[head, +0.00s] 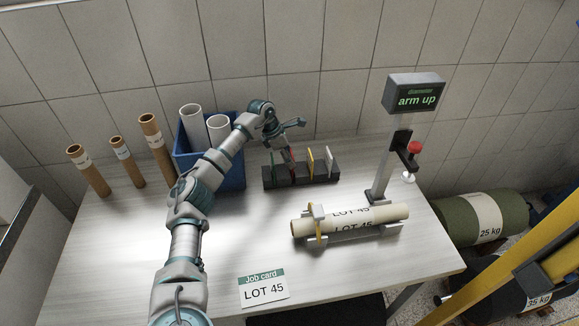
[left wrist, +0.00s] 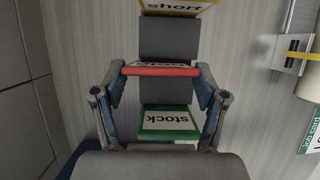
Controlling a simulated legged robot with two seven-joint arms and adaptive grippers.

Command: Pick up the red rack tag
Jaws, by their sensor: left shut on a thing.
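The red rack tag (left wrist: 160,70) is between the fingertips of my left gripper (left wrist: 160,77) in the left wrist view, seen nearly edge-on. In the head view my left gripper (head: 284,142) is over the dark rack (head: 300,177), shut on the red tag (head: 292,158). The tag's lower end is at its rack slot; I cannot tell whether it is clear of it. A green tag (left wrist: 168,122) labelled "stock" and a yellow tag (left wrist: 178,7) labelled "short" stand on either side. A white tag (head: 329,159) is at the rack's right end. My right gripper is not in view.
A blue bin (head: 232,174) with white tubes stands left of the rack, beside several brown tubes (head: 152,140). A cream LOT 45 roll (head: 385,216) lies on a stand in front. A display reading "arm up" (head: 416,99) stands right. A job card (head: 264,291) lies near the front.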

